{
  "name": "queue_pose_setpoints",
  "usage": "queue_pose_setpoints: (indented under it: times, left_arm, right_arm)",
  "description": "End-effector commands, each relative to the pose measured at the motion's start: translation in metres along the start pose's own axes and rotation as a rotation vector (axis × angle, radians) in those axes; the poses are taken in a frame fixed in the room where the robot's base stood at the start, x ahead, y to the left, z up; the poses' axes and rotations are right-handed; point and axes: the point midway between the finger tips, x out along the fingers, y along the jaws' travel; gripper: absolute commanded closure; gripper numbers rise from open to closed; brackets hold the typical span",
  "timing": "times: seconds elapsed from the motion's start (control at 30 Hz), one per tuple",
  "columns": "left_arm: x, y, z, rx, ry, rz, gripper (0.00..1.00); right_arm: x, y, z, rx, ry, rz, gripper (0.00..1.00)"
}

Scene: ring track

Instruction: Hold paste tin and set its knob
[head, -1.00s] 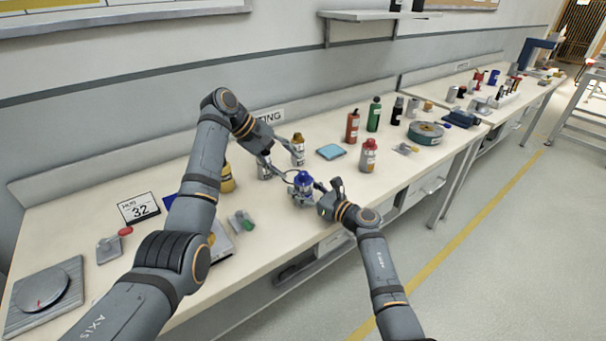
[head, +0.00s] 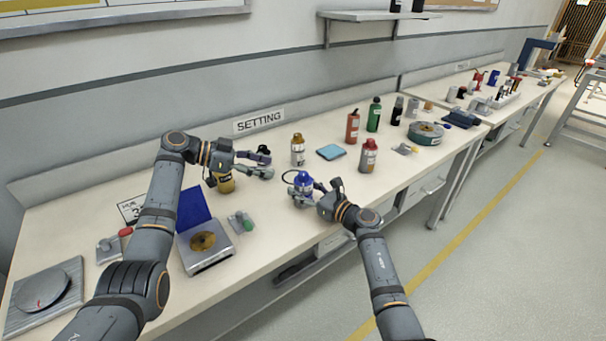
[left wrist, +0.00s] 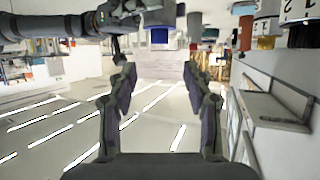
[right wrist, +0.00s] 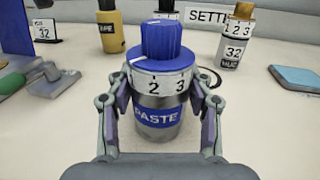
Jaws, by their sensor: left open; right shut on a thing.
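The paste tin (right wrist: 157,118) is a silver can with a blue "PASTE" label, standing upright in the right wrist view. Its ribbed blue knob (right wrist: 161,40) sits on a blue collar above a white scale; 1, 2 and 3 show, with 2 near the front. My right gripper (right wrist: 160,100) is shut on the tin's sides. In the head view the tin's blue top (head: 303,178) shows at the bench's front. My left gripper (head: 266,163) is open and empty, left of the tin and apart from it. The left wrist view shows a blue part (left wrist: 159,36), apparently the knob, beyond its fingers.
A yellow tin (head: 225,184) stands below my left gripper. A silver tin with a gold-brown knob (head: 298,150) stands behind the paste tin.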

Motion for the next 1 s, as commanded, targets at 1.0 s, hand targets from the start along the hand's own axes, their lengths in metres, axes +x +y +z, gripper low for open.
queue_pose_setpoints:
  times: [1.0]
  left_arm:
    - [0.12,0.0,0.0,-0.004,-0.003,-0.001,0.49]
  right_arm:
    - [0.0,0.0,0.0,0.0,0.0,0.0,0.84]
